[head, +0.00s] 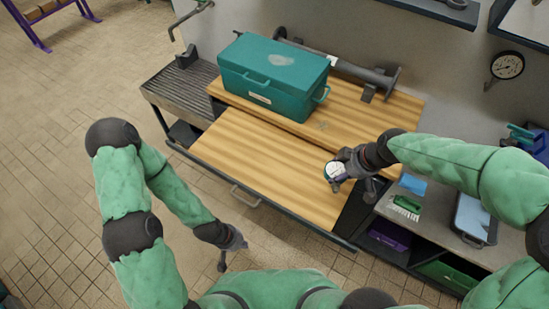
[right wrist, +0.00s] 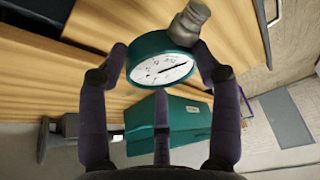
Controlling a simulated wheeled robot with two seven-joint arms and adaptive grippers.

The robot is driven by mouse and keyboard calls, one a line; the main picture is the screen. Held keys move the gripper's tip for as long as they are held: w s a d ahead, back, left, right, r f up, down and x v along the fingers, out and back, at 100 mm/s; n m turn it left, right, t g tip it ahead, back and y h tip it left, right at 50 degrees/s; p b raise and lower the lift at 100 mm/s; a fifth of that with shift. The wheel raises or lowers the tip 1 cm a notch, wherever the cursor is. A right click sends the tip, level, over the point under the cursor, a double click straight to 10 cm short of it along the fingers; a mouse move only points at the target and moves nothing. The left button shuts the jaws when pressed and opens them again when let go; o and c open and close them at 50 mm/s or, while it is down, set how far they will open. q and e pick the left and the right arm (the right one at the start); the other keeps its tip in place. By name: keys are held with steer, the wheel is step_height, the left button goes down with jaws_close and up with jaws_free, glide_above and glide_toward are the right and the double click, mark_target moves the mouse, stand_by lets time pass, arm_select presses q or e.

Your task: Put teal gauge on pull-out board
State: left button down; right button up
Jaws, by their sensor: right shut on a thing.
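The teal gauge (head: 335,171), with a round white dial, is in my right gripper (head: 347,172) at the right end of the pull-out board (head: 255,165). In the right wrist view the gauge (right wrist: 162,62) sits between the dark fingers of my right gripper (right wrist: 165,75), its metal fitting pointing up right. I cannot tell whether the gauge touches the board. The pull-out board extends from under the bench top and is bare. My left gripper (head: 228,256) hangs low in front of the board, away from the gauge; its fingers are too small to read.
A teal toolbox (head: 272,75) and a grey pipe (head: 340,66) lie on the bench top behind. To the right, a side shelf holds a green item (head: 406,205), a blue cloth (head: 413,184) and a tray (head: 472,217). Another gauge (head: 507,65) hangs on the wall.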

mark_target(326, 169)
steer(key=s+d+r+n+g+y+b, duration=0.1)
steer(key=s+d+n+b, duration=0.1)
steer(key=s+n, duration=0.25)
steer(key=w+a+f, duration=0.1)
steer(key=w+a, duration=0.1)
steer(key=w+a+f+b, duration=0.1)
steer(key=w+a+f, duration=0.1)
steer(key=w+a+f+b, duration=0.1)
steer(key=w+a, duration=0.1)
steer(key=a, duration=0.1)
steer(key=shift+w+f, duration=0.2)
steer(key=shift+f, duration=0.15)
steer(key=f, duration=0.1)
steer(key=w+a+f+b, duration=0.1)
steer(key=w+a+f, duration=0.1)
steer(key=f, duration=0.1)
steer(key=shift+w+a+f, duration=0.1)
steer(key=shift+w+a, duration=0.15)
steer(key=shift+w+a+f+b, duration=0.1)
steer(key=shift+a+f+b, duration=0.1)
steer(key=shift+b, duration=0.15)
steer(key=shift+w+a+f+b, duration=0.15)
steer(key=shift+f+b, duration=0.4)
steer(key=shift+f, duration=1.2)
